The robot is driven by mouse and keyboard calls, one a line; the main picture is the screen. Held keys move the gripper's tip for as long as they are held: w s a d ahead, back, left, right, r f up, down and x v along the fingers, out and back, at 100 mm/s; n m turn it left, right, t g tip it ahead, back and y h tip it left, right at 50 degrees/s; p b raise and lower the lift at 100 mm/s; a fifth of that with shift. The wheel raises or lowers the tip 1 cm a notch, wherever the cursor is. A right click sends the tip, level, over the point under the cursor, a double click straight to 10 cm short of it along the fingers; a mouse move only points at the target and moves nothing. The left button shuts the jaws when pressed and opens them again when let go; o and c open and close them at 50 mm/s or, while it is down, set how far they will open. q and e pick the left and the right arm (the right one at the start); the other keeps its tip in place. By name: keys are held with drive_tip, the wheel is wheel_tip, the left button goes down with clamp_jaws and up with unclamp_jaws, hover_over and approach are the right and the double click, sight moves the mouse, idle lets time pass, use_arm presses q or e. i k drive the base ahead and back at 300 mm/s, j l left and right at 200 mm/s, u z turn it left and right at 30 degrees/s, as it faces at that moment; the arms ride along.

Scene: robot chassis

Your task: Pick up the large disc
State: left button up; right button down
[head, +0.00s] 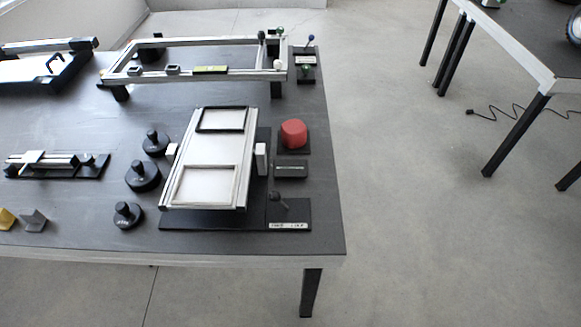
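Three black knobbed discs stand in a column on the dark table, left of a tilted silver frame. The middle disc (143,179) looks the widest and appears to be the large disc. The far disc (155,145) and the near disc (128,216) look smaller. Each has an upright black knob on top and lies flat on the table. Pale markings on the discs are too small to read. Neither of my grippers is in view.
The silver frame (240,175) stands close right of the discs. A red round button (293,133) sits beyond it. A slide fixture (60,165) lies left, with yellow (6,218) and grey (34,222) pieces nearer. A raised rectangular frame (145,77) is behind. Bare table lies between.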

sight(142, 177)
drive_tip(key=i+j+u, duration=0.1)
drive_tip(key=j+u, duration=0.15)
drive_tip(key=u, duration=0.25)
drive_tip(key=i+j+u, duration=0.1)
drive_tip(key=u, duration=0.4)
drive_tip(key=j, duration=0.1)
